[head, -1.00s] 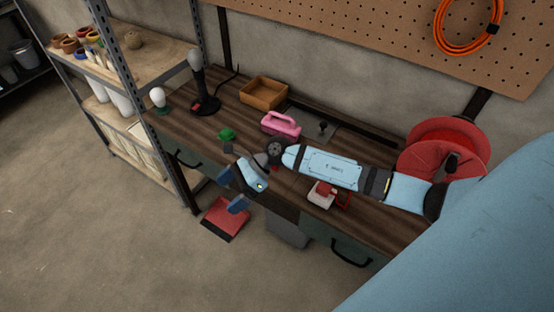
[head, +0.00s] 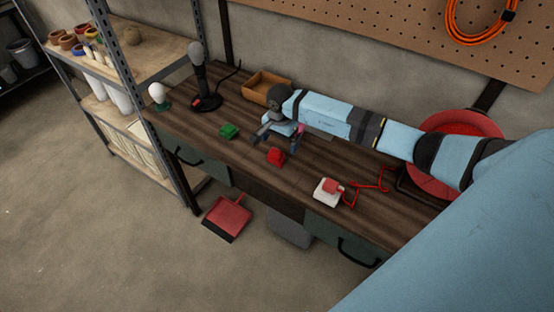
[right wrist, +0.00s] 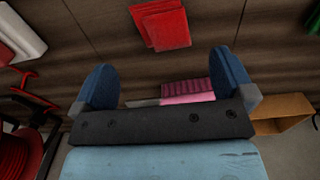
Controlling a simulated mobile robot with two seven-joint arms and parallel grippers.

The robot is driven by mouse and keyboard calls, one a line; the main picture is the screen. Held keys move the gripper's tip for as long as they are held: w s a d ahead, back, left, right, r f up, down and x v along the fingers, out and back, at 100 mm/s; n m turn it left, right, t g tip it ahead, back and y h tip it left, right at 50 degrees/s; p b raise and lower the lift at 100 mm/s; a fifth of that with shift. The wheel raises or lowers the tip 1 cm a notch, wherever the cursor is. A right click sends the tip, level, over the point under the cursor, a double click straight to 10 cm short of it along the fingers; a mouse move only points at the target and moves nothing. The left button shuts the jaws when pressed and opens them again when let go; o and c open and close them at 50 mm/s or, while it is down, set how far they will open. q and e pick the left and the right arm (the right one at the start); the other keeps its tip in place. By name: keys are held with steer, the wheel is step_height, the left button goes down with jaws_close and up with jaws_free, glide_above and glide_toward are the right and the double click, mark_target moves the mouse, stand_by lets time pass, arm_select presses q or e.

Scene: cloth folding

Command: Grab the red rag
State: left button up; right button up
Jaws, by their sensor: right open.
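The red rag (head: 276,156) lies folded in a small stack on the wooden workbench in the head view. It also shows in the right wrist view (right wrist: 162,25), at the top, just beyond the fingertips and centred between them. My right gripper (head: 279,141) is above the bench, just behind the rag, and apart from it. In the right wrist view its blue fingers (right wrist: 163,70) are wide open with nothing between them. My left gripper is not in view.
A green folded cloth (head: 229,131) lies left of the red rag. A white and red item (head: 328,190) with a red cord is to its right. A black lamp-like stand (head: 201,80) is at the back left.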

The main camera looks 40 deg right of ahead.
mark_target(279, 152)
steer(key=shift+f, duration=0.7)
steer(key=f+b, duration=0.2)
steer(key=f, duration=0.2)
steer(key=shift+w+f, duration=0.1)
steer(key=shift+w, duration=0.1)
steer(key=shift+c, duration=1.3)
steer(key=c, duration=0.6)
steer(key=shift+c, duration=0.2)
